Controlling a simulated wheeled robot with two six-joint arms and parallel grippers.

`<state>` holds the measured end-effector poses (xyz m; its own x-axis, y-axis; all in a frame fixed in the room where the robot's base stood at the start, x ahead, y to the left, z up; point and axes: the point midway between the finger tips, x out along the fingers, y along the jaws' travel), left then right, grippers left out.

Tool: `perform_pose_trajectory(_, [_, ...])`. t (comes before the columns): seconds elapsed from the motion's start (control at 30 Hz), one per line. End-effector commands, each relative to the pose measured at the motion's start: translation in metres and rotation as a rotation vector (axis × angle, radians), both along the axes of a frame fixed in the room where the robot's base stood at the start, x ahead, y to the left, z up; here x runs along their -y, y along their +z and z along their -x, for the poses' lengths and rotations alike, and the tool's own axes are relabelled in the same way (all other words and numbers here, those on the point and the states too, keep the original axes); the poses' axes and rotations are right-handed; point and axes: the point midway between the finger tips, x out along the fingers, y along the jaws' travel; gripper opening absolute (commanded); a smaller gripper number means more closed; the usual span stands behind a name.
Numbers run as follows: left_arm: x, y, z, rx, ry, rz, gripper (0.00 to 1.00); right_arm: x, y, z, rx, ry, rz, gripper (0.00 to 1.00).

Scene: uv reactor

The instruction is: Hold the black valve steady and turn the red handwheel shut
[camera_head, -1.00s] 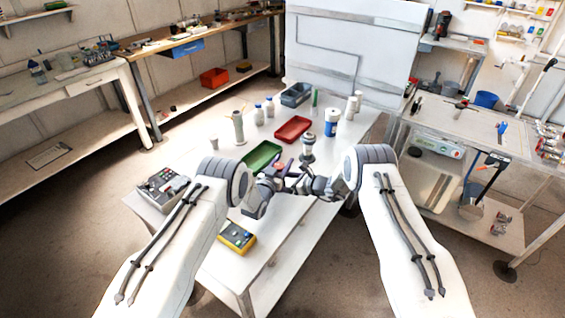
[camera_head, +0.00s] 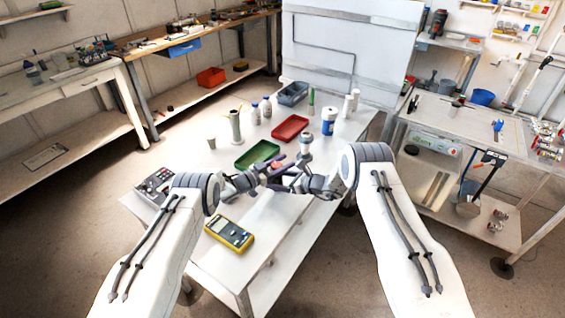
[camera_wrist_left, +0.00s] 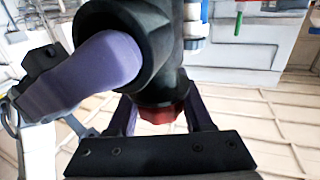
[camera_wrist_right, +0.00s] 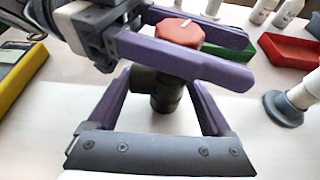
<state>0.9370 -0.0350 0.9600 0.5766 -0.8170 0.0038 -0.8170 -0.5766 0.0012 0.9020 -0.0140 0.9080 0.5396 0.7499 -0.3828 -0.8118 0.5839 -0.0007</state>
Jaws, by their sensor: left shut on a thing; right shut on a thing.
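The black valve (camera_wrist_right: 165,98) stands upright in the right wrist view, with the red handwheel (camera_wrist_right: 180,33) on top. My left gripper (camera_head: 277,170) comes in from the left. Its two purple fingers lie on either side of the handwheel and are shut on it. My right gripper (camera_head: 289,183) is shut on the black valve body below. The valve body (camera_wrist_left: 160,75) fills the middle of the left wrist view, with the handwheel (camera_wrist_left: 162,112) between my left fingers. In the head view the arms largely hide the valve.
The white table (camera_head: 220,275) bears a green tray (camera_head: 257,154), a red tray (camera_head: 290,129), a grey bin (camera_head: 293,94) and several bottles. A yellow meter (camera_head: 229,234) lies near the front left, beside a control box (camera_head: 155,186). The front of the table is mostly clear.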

Motion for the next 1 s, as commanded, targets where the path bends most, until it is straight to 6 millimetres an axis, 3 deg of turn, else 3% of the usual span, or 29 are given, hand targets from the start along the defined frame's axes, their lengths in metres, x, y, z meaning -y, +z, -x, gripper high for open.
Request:
perform_pose_trajectory(0.4, [-0.0012, 0.0012, 0.0012, 0.003, -0.140, -0.001, 0.00, -0.0006, -0.0007, 0.0017, -0.002, 0.004, -0.002, 0.09])
perform_pose_trajectory(0.93, [-0.0019, 0.0012, 0.0015, 0.001, -0.156, -0.005, 0.00, 0.0001, -0.0014, 0.0017, -0.001, 0.004, 0.002, 0.09])
perform_pose_trajectory(0.97, [-0.0019, 0.0011, 0.0015, 0.001, -0.156, -0.005, 0.58, 0.0001, -0.0014, 0.0017, -0.001, 0.004, 0.002, 0.09])
perform_pose_trajectory(1.0, [-0.0020, 0.0010, 0.0014, 0.000, -0.155, -0.006, 0.74, 0.0002, -0.0015, 0.0016, -0.001, 0.003, 0.001, 0.09])
